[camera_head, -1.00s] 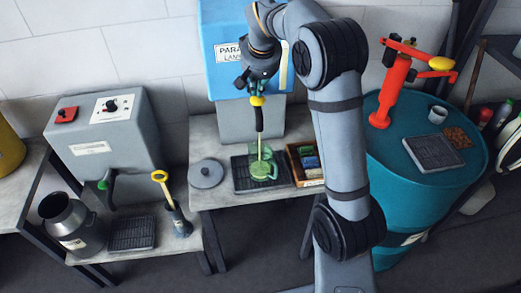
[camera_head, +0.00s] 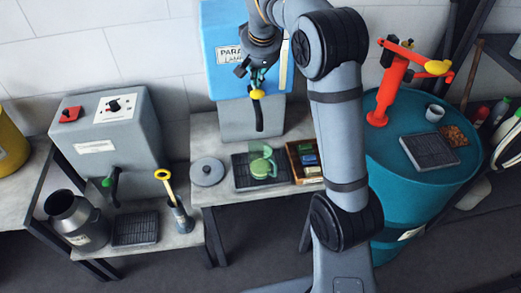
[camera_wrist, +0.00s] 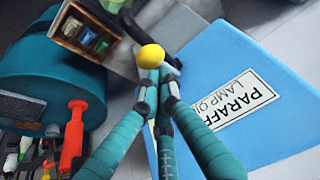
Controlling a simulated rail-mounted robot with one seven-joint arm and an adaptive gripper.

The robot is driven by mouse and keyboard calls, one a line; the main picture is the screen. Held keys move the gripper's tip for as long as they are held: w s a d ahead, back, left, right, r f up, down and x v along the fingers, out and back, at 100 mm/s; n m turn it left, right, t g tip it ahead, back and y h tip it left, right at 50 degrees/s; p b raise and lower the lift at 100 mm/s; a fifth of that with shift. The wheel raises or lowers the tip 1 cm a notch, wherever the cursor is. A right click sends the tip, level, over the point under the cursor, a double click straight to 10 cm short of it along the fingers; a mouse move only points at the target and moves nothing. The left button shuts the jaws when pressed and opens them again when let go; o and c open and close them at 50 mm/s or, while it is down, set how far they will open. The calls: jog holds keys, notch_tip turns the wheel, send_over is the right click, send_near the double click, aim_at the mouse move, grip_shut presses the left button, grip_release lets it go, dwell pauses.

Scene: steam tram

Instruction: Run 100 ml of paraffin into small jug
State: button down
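The small jug (camera_head: 262,168), translucent green, stands upright on the dark drip tray (camera_head: 240,180) under the black spout (camera_head: 259,118) of the blue paraffin dispenser (camera_head: 222,82). The level in the jug is too small to read. No stream shows between spout and jug. My gripper (camera_head: 258,78) is just above the yellow tap knob (camera_head: 257,94). In the wrist view my gripper (camera_wrist: 158,72) has its fingertips drawn together at the yellow knob (camera_wrist: 151,56). They look shut and against it, not clearly around it. The dispenser's paraffin label (camera_wrist: 240,97) shows beside them.
A grey lid (camera_head: 207,172) lies left of the tray, and a wooden box (camera_head: 304,163) of small tins stands right. Further left are a grey dispenser (camera_head: 105,135) and a metal can (camera_head: 75,222). A teal drum (camera_head: 410,200) with a red pump (camera_head: 393,85) stands right.

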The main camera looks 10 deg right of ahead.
notch_tip(320, 180, up, 6)
jog(key=p, duration=0.5)
jog(key=shift+f, duration=0.1)
dwell(0.4)
